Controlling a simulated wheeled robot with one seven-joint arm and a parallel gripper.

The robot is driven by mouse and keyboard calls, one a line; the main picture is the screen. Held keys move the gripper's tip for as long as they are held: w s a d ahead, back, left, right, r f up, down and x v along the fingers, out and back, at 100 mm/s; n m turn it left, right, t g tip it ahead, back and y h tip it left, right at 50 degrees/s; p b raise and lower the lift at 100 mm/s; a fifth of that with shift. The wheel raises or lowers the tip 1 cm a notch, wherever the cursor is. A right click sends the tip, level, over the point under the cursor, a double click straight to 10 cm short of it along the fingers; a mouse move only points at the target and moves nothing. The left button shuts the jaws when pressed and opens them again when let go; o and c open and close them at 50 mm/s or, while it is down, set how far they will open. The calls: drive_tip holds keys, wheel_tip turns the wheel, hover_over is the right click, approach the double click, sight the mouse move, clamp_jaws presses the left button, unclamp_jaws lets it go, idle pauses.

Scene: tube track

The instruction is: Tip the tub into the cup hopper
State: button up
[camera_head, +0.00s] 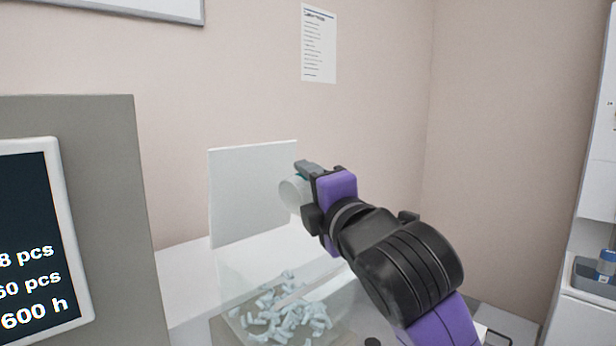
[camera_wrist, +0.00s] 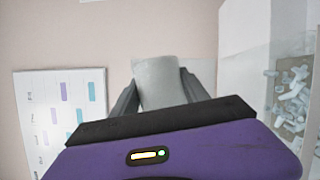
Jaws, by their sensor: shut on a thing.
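My gripper (camera_head: 304,188) is shut on a pale, round tub (camera_head: 291,196), in front of a white upright panel. The tub's round end faces left in the head view, so it looks tilted onto its side. In the wrist view the tub (camera_wrist: 158,82) stands between the two dark fingers. Its inside does not show, so I cannot tell whether it holds anything. Below and left of my gripper is what looks like the cup hopper (camera_head: 226,330), clear-walled, with several small pale pieces (camera_head: 285,318) in it. Pieces (camera_wrist: 290,97) also show at the right of the wrist view.
The white panel (camera_head: 250,192) rises behind the hopper. A grey cabinet with a screen (camera_head: 25,245) stands at the left. A printed sheet (camera_head: 319,45) hangs on the wall.

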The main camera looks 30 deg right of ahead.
drive_tip(key=shift+m, duration=0.3)
drive_tip(key=shift+f+m+g+p, duration=0.3)
drive_tip(key=shift+m+p, duration=0.45)
drive_tip(key=shift+p, duration=0.3)
drive_tip(key=shift+f+m+g+p, duration=0.2)
drive_tip(key=shift+m+g+p, duration=0.2)
drive_tip(key=shift+m+p, duration=0.5)
drive_tip(key=shift+f+p, duration=0.25)
drive_tip(key=shift+p, duration=0.05)
drive_tip(key=shift+m+p, duration=0.35)
drive_tip(key=shift+p, duration=0.15)
drive_tip(key=shift+a+f+m+g+y+p, duration=0.15)
drive_tip(key=shift+m+g+y+p, duration=0.25)
drive_tip(key=shift+p, duration=0.3)
drive_tip(key=shift+s+a+f+m+g+p, duration=0.1)
drive_tip(key=shift+f+m+g+p, duration=0.35)
drive_tip(key=shift+m+p, duration=0.7)
drive_tip(key=shift+p, duration=0.6)
